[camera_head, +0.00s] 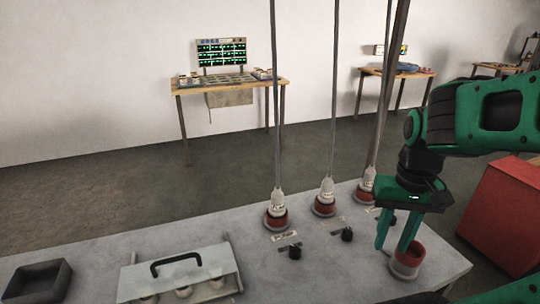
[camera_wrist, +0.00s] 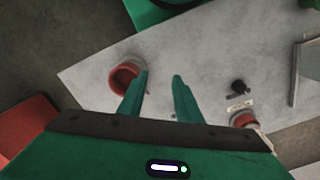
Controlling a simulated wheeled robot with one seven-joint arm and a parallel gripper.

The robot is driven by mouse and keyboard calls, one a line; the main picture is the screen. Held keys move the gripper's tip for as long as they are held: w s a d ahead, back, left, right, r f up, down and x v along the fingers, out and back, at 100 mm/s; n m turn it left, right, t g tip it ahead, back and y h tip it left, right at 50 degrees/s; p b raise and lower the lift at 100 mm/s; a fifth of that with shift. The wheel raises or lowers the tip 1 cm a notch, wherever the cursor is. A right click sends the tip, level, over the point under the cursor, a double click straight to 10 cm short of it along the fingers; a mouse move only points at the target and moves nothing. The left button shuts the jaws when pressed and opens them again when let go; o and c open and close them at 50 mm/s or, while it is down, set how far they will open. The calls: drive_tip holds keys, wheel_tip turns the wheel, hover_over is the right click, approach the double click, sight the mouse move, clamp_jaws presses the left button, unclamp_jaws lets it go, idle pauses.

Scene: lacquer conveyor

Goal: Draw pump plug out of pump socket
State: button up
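Three pale plugs with hanging cables stand upright in red-rimmed sockets on the grey table: a left plug (camera_head: 277,198), a middle plug (camera_head: 326,188) and a right plug (camera_head: 367,178). Their labels are too small to read, so I cannot tell which is the pump plug. A fourth red socket (camera_head: 408,262) holds no plug and is also in the wrist view (camera_wrist: 122,78). My gripper (camera_head: 392,248) points down beside this empty socket. In the wrist view, its fingers (camera_wrist: 160,77) are apart with nothing between them.
Black knobs (camera_head: 295,252) (camera_head: 347,235) stand in front of the sockets. A white case with a black handle (camera_head: 180,272) and a dark tray (camera_head: 38,282) are at left. Cables hang from above. A red box (camera_head: 500,215) stands beyond the table's right edge.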

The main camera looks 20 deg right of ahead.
drive_tip(key=shift+w+d, duration=0.2)
drive_tip(key=shift+d, duration=0.1)
drive_tip(key=o, duration=0.4)
drive_tip(key=shift+s, duration=0.1)
drive_tip(key=shift+o, duration=0.4)
drive_tip(key=shift+w+r+n, duration=0.45)
drive_tip(key=shift+r+n, duration=0.35)
wheel_tip(320, 180, up, 6)
drive_tip(key=n+y, duration=0.1)
drive_tip(key=n, duration=2.4)
hover_over(278, 191)
drive_tip(key=w+d, duration=0.1)
drive_tip(key=d, duration=0.1)
drive_tip(key=shift+a, duration=0.15)
drive_tip(key=shift+w+a+f, duration=0.1)
drive_tip(key=shift+a+f, duration=0.1)
drive_tip(key=shift+f, duration=0.3)
drive_tip(key=f, duration=0.6)
drive_tip(key=a+f, duration=0.1)
drive_tip(key=f, duration=0.2)
drive_tip(key=shift+f, duration=0.35)
